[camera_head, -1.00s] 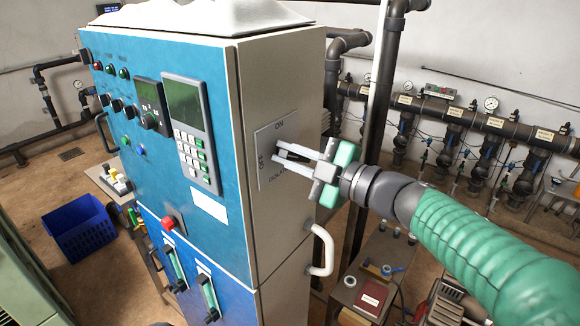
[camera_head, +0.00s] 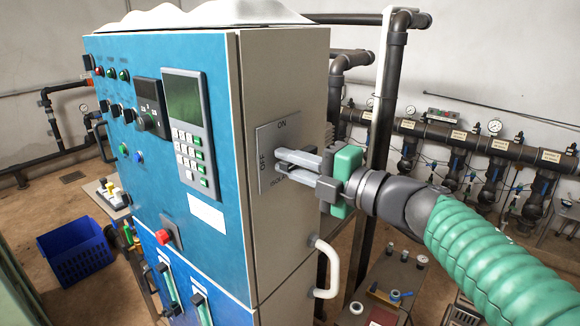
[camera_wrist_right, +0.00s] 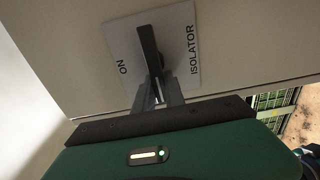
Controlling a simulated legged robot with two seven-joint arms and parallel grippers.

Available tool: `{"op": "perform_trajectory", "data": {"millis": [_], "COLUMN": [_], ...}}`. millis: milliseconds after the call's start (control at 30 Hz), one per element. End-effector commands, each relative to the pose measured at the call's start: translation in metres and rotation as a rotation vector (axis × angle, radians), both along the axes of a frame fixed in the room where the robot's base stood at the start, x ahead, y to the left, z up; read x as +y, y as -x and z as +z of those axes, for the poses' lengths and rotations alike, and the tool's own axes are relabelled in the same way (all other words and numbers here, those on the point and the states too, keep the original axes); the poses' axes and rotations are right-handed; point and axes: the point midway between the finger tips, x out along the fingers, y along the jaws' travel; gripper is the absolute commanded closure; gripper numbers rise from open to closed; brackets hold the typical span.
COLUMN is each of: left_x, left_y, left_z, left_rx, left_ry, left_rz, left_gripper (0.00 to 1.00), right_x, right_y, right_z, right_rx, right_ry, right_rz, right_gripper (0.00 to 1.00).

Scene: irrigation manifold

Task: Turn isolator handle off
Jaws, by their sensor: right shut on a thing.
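The isolator plate (camera_head: 264,142) is a grey square on the beige side of the blue cabinet, marked ON, OFF and ISOLATOR. My right gripper (camera_head: 278,160) reaches it from the right, with its fingertips at the middle of the plate. In the right wrist view the dark bar-shaped isolator handle (camera_wrist_right: 148,48) stands out over the plate (camera_wrist_right: 183,22), and the gripper's fingers (camera_wrist_right: 158,88) are closed on it. In the head view the fingers hide most of the handle. My left gripper is not in view.
The blue cabinet (camera_head: 215,240) has a keypad panel (camera_head: 187,130) and a red button (camera_head: 163,237) on its front. A white grab handle (camera_head: 330,270) sticks out below my right gripper. Dark pipes (camera_head: 385,80) stand behind my arm. A blue crate (camera_head: 75,252) is on the floor.

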Motion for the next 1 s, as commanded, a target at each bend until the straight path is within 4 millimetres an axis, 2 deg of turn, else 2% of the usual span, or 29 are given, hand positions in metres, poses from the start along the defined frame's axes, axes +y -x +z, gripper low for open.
{"op": "perform_trajectory", "data": {"millis": [33, 367, 400, 533, 867, 1000], "left_x": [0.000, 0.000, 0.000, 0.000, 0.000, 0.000], "left_y": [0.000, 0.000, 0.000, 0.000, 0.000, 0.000], "left_z": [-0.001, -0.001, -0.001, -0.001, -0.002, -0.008], "left_rx": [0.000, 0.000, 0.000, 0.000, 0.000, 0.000], "left_ry": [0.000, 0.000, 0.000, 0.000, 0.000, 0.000], "left_rz": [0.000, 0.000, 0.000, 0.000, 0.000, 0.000], "left_gripper": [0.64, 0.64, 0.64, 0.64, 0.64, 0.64], "right_x": [0.001, 0.001, 0.001, 0.001, -0.001, -0.017], "right_y": [0.000, 0.000, 0.000, 0.000, 0.001, 0.011], "right_z": [-0.005, -0.006, -0.006, -0.005, -0.003, -0.004], "right_rx": [0.004, 0.004, 0.004, 0.003, -0.001, -0.002], "right_ry": [0.008, 0.009, 0.009, 0.008, 0.006, 0.005], "right_rz": [0.002, 0.003, 0.003, 0.003, 0.001, -0.003], "right_gripper": [1.00, 1.00, 0.82, 0.65, 0.64, 0.64]}}
